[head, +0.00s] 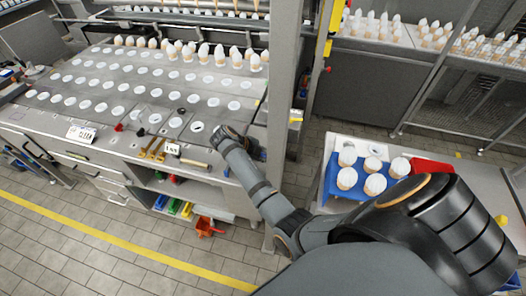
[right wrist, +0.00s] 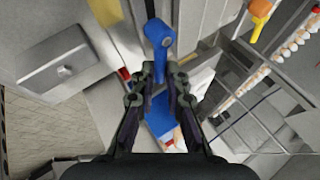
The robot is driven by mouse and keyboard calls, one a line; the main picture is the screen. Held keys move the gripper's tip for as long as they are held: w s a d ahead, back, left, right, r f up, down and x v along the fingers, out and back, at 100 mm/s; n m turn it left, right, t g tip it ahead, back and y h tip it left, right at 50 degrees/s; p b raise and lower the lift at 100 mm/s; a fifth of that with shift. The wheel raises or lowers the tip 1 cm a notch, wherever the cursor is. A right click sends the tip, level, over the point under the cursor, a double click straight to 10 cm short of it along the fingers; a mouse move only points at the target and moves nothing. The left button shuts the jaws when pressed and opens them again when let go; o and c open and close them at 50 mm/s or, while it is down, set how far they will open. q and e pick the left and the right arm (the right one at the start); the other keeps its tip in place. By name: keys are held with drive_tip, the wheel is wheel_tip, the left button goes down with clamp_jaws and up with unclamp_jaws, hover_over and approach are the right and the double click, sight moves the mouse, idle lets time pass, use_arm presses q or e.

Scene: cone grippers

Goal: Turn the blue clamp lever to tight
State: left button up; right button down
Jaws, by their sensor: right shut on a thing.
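The blue clamp lever (right wrist: 158,38) shows in the right wrist view, its round hub at top centre and its arm pointing down between my fingers. My right gripper (right wrist: 160,72) is shut on the lever's arm, with one finger on each side. In the head view my right arm reaches up and left from the lower right, and its gripper (head: 226,138) is beside the grey post at the counter's right end. The lever is hidden there. My left gripper is not in view.
The counter (head: 60,115) at left holds rows of white discs, cones and small tools. The grey post (head: 283,110) stands close to my right gripper. A cart at right carries a blue tray (head: 333,180) with several topped cones and a red bin (head: 432,166).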

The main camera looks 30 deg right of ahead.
drive_tip(key=shift+d+n+t, duration=0.2)
drive_tip(key=shift+n+t, duration=0.25)
drive_tip(key=shift+n, duration=0.2)
drive_tip(key=shift+d+n+t, duration=0.2)
drive_tip(key=shift+n+t, duration=0.25)
drive_tip(key=shift+n, duration=0.2)
drive_tip(key=shift+w, duration=0.1)
drive_tip(key=c, duration=1.4)
unclamp_jaws()
drive_tip(key=shift+o, duration=0.2)
wheel_tip(320, 180, up, 10)
